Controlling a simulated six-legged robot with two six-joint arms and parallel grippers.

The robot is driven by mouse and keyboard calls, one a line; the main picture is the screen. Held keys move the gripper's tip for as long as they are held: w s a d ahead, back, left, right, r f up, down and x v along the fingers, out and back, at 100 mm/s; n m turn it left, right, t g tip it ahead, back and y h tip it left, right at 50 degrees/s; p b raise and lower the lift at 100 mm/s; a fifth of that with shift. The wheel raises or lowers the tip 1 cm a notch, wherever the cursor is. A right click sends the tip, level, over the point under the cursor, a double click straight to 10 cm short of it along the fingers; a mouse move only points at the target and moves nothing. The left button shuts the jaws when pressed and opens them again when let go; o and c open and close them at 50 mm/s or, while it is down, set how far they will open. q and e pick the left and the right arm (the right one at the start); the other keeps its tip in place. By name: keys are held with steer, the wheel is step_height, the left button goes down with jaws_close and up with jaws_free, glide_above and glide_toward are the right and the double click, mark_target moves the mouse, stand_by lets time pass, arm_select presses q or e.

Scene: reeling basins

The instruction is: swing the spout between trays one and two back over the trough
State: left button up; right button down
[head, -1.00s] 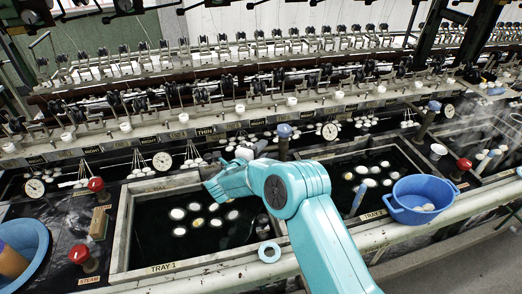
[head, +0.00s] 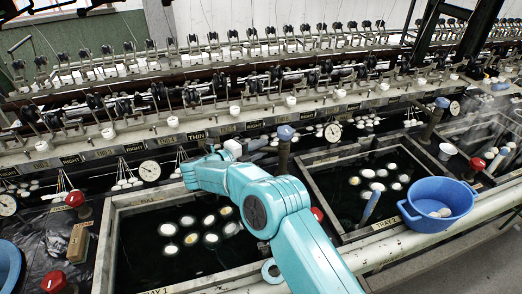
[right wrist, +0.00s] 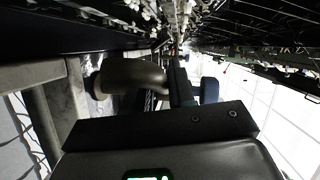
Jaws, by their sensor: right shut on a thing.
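The spout (head: 258,145) stands between tray one (head: 112,255) and tray two (head: 318,195), on a post with a blue knob (head: 285,132). It reaches left from the post, over the back rim of tray one, to a pale end piece (head: 233,147). My right gripper (head: 222,155) is shut on the spout near that end; the arm hides the fingertips. In the right wrist view the spout (right wrist: 130,76) shows as a greyish pipe close ahead of the gripper, with the blue knob (right wrist: 209,90) beyond. My left gripper is out of view.
Behind the trays runs a dark strip with round dials (head: 150,171) and pale cocoons, under the reeling frame. A blue bowl (head: 437,207) sits at the front right. Red knobs (head: 75,198) stand left of tray one. Cocoons float in both trays.

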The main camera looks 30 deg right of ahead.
steer(key=shift+w+d+m+g+b, duration=0.1)
steer(key=shift+w+m+g+b, duration=0.25)
steer(key=shift+g, duration=0.25)
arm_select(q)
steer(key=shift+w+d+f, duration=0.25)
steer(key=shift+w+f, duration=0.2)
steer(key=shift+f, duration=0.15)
arm_select(e)
steer(key=shift+d+m, duration=0.1)
steer(key=shift+m, duration=0.15)
steer(key=shift+g, duration=0.4)
steer(key=c, duration=1.1)
jaws_free()
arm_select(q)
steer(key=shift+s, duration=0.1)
